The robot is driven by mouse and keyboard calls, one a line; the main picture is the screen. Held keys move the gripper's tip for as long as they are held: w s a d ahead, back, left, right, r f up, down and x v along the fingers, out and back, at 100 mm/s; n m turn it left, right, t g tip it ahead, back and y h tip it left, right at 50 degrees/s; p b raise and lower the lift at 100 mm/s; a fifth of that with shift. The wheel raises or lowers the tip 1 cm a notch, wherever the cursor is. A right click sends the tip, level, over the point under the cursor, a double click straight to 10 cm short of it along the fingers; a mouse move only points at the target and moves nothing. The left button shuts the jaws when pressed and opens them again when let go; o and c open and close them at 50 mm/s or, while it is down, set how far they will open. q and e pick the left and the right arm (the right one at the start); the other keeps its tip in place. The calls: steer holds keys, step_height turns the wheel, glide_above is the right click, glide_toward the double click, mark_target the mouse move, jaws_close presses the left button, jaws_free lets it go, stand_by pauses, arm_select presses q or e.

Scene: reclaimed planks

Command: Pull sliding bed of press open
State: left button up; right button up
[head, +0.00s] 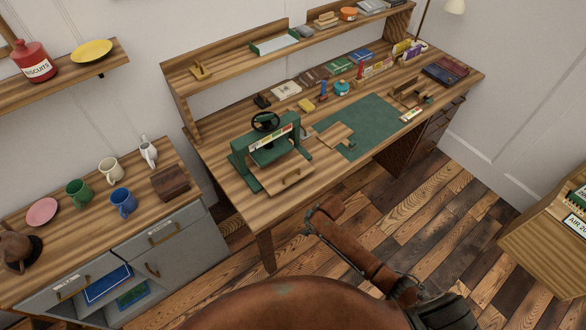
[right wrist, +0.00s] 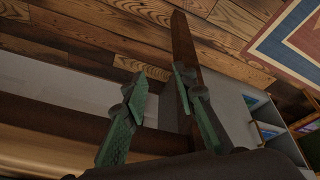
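The green press (head: 262,158), with a black handwheel (head: 265,121) on top, stands on the left part of the wooden desk. Its wooden bed (head: 283,175) shows low at the front, with a small brass handle on its front face. How far the bed sits out of the press is hard to tell. My right gripper (head: 308,231) is in front of the desk, below and to the right of the bed, apart from it. In the right wrist view its two green fingers (right wrist: 158,84) are spread with nothing held between them. The press is not identifiable there. My left gripper is not in view.
A wooden board (head: 335,134) lies right of the press, by a green mat (head: 372,122). A raised shelf (head: 235,58) runs along the desk's back. A grey cabinet (head: 172,243) with mugs on top stands at left. Plank floor (head: 420,205) is open in front of the desk.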

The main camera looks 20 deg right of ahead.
mark_target(292, 173)
steer(key=w+a+r+n+p, duration=0.1)
steer(key=a+r+n, duration=0.2)
steer(key=r, duration=0.5)
steer(key=w+a+r+n+p, duration=0.1)
steer(key=a+r+n, duration=0.1)
steer(key=r, duration=0.5)
steer(key=w+r+n, duration=0.1)
steer(key=w, duration=0.2)
steer(key=w+r+n, duration=0.1)
steer(key=w, duration=0.1)
steer(key=shift+w+d+r+n+g+b, duration=0.15)
steer(key=shift+d+r+n+g+b, duration=0.15)
steer(key=shift+r+g, duration=0.1)
steer(key=w+d+r+n+h, duration=0.2)
steer(key=w+d+r+n, duration=0.15)
steer(key=w+r, duration=0.45)
steer(key=shift+m, duration=0.35)
steer(key=f, duration=0.2)
steer(key=w+f, duration=0.1)
steer(key=f, duration=0.2)
steer(key=w+f, duration=0.1)
steer(key=f, duration=0.2)
steer(key=shift+b, duration=0.3)
jaws_close()
